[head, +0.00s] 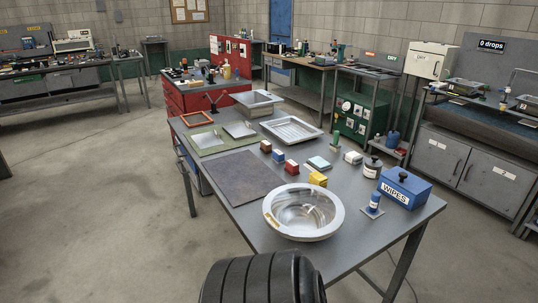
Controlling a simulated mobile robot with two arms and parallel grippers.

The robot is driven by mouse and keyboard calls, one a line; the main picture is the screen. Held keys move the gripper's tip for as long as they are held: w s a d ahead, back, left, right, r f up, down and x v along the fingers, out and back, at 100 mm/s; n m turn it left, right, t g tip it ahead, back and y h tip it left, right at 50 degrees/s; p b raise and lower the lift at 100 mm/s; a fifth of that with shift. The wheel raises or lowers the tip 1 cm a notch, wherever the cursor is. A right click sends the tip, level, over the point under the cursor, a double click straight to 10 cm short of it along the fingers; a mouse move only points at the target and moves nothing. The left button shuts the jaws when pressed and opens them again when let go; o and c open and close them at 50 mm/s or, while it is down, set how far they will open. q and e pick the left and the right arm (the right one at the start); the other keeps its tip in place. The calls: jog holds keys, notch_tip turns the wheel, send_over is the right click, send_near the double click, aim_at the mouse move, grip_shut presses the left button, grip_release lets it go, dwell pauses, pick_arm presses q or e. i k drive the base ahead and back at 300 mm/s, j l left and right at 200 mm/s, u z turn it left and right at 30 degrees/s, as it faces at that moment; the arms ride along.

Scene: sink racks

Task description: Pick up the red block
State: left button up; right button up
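A small red block (291,168) with a pale top sits on the grey metal table (390,222). It stands at the near end of a short row. A blue block (278,156) is just behind it, and an orange-brown block (266,146) is behind that. Neither of my grippers is in view, so nothing shows whether they are open or shut.
A large metal bowl (271,213) and a yellow block (317,179) stand in front of the red block. A dark mat (232,178) lies to its left. A light blue item (318,163) and a blue WIPES box (406,190) are to its right.

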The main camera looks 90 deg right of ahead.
aim_at(291, 167)
jog(key=i+z, duration=0.2)
jog(key=z, duration=0.2)
jog(key=i+z, duration=0.25)
jog(key=z, duration=0.15)
jog(key=i+z, duration=0.2)
jog(key=z, duration=0.2)
jog(key=i+j+z, duration=0.15)
jog(key=z, duration=0.25)
jog(key=i+j, duration=0.05)
